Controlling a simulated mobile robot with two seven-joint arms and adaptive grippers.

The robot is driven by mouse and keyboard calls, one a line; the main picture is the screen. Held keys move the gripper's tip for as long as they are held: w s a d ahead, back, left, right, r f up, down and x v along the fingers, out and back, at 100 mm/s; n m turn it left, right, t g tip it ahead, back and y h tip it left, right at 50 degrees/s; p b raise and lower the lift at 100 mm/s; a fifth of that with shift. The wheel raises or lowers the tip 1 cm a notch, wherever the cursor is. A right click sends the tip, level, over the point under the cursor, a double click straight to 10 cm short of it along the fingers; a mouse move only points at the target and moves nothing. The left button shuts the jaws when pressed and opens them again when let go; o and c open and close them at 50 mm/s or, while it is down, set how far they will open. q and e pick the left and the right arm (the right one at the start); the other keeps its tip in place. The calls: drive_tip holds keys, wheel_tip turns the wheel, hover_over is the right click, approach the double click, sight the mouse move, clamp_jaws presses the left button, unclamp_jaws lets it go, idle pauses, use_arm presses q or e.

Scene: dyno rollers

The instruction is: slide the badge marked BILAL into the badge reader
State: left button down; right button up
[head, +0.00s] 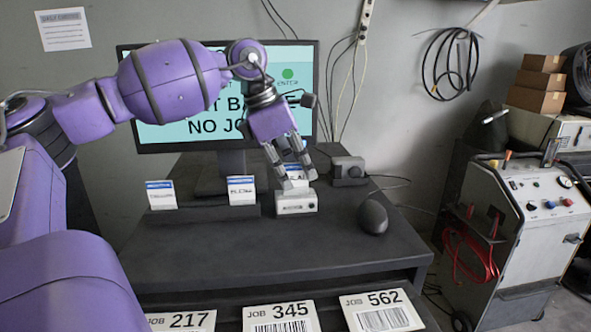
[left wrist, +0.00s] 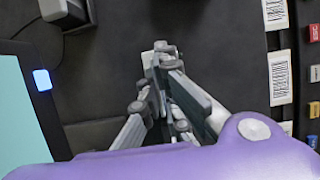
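The badge reader (head: 297,203), a small light-grey box, stands on the dark desk. A white badge with a blue top (head: 295,171) is upright just above and behind the reader, between the fingers of my left gripper (head: 299,180). The gripper points down and its fingers appear closed on the badge's sides. The fingers hide most of its print, so I cannot read its name. Whether its lower edge is in the slot cannot be told. In the left wrist view the fingertips (left wrist: 150,75) come close together over the desk. My right gripper is not in view.
Two other badges, left (head: 161,195) and right (head: 241,190), stand in a dark rack. A monitor (head: 217,128) stands behind. A grey device (head: 348,171) and a dark mouse (head: 373,217) are right of the reader. Job cards (head: 282,318) lie in front.

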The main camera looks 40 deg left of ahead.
use_arm(q)
drive_tip(key=shift+f, duration=0.7)
drive_tip(key=c, duration=1.9)
unclamp_jaws()
drive_tip(key=shift+o, duration=0.2)
drive_tip(key=v, duration=1.2)
